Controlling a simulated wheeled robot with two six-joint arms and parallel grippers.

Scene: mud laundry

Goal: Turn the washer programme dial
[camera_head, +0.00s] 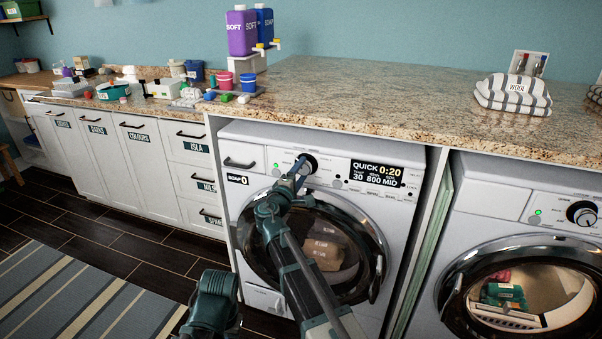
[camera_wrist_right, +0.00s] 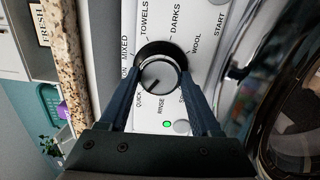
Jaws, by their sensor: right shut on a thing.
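The washer programme dial (camera_head: 308,163) is a round knob with a dark ring on the front panel of the left washer (camera_head: 345,148). In the right wrist view the dial (camera_wrist_right: 160,74) has a silver face, and its dark mark points toward QUICK. My right gripper (camera_head: 299,172) is shut on the dial, with one blue finger (camera_wrist_right: 121,93) on each side. The washer display (camera_head: 377,173) reads QUICK 0:20, 30, 800 MID. My left gripper's fingers do not show.
A second washer (camera_head: 531,205) stands to the right. A granite counter (camera_head: 380,95) runs above both, with a striped WOOL bundle (camera_head: 513,95) and purple SOFT dispenser (camera_head: 240,33) on it. The left washer's round door (camera_head: 358,225) is shut, with laundry inside. A striped rug (camera_head: 75,295) lies left.

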